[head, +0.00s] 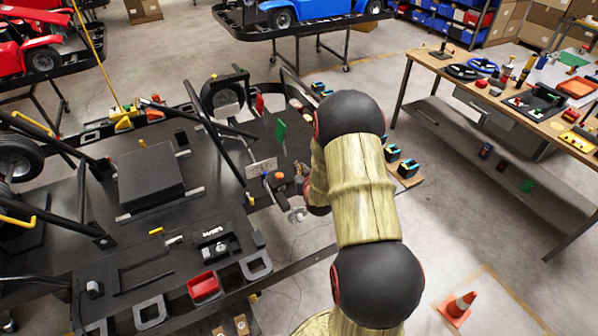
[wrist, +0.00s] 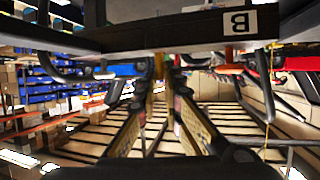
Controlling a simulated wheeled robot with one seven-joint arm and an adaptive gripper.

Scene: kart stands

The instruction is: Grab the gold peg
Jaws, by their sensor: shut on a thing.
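My gripper (wrist: 167,78) shows in the wrist view with its two long fingers converging at the tips. It is shut on a small gold-tan piece, the gold peg (wrist: 159,67), which shows only in part under a dark plate edge (wrist: 180,38) marked with a letter. In the head view my arm reaches down over the right edge of the black kart stand (head: 105,262). The arm covers most of my gripper there, and I cannot make out the peg in that view.
A black box (head: 150,178) and black bars stand on the kart stand. A red tray (head: 203,286) sits at its front edge. A workbench (head: 440,66) with tools is at the right.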

